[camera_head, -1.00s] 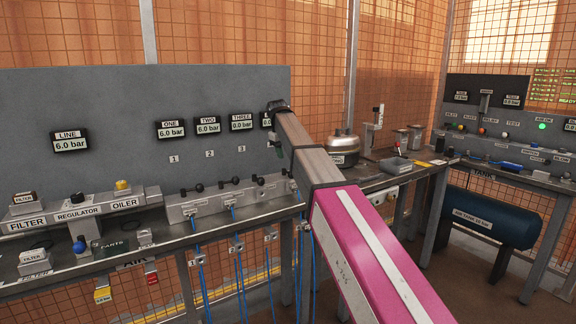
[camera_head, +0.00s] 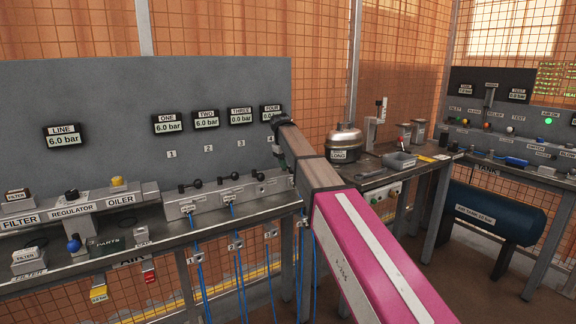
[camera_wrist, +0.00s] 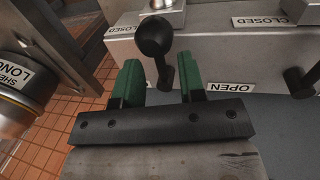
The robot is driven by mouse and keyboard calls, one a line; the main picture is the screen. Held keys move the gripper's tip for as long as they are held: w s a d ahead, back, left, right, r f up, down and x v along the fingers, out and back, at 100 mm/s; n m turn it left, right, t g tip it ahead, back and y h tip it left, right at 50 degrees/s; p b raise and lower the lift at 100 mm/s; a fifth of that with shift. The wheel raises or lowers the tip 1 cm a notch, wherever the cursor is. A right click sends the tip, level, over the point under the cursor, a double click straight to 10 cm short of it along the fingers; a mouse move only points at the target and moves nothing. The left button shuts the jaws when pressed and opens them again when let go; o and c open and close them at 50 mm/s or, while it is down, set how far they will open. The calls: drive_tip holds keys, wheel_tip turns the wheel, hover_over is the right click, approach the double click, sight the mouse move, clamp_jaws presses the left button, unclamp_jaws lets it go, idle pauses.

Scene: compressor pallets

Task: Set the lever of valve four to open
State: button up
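Valve four's lever (camera_wrist: 154,38), with a black ball knob, stands in the wrist view at the end of the grey valve block, nearest a metal pot. My gripper (camera_wrist: 161,84) has two green fingers spread apart. The lever's knob and stem show between and just beyond the fingertips; I cannot tell whether either finger touches it. An OPEN label (camera_wrist: 230,87) and a CLOSED label (camera_wrist: 258,22) show to the right of it. In the head view my gripper (camera_head: 278,143) is at the right end of the valve block (camera_head: 212,206), and my arm hides part of that end. The FOUR gauge (camera_head: 271,114) appears to read 0.0 bar.
A neighbouring lever (camera_wrist: 300,82) stands to the right in the wrist view. The metal pot (camera_head: 343,137) is right of the block, also close at left in the wrist view (camera_wrist: 22,90). Gauges ONE (camera_head: 168,123) and TWO (camera_head: 206,118) read 6.0 bar; THREE (camera_head: 241,115) appears 0.0.

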drive_tip(key=shift+f, duration=0.3)
clamp_jaws()
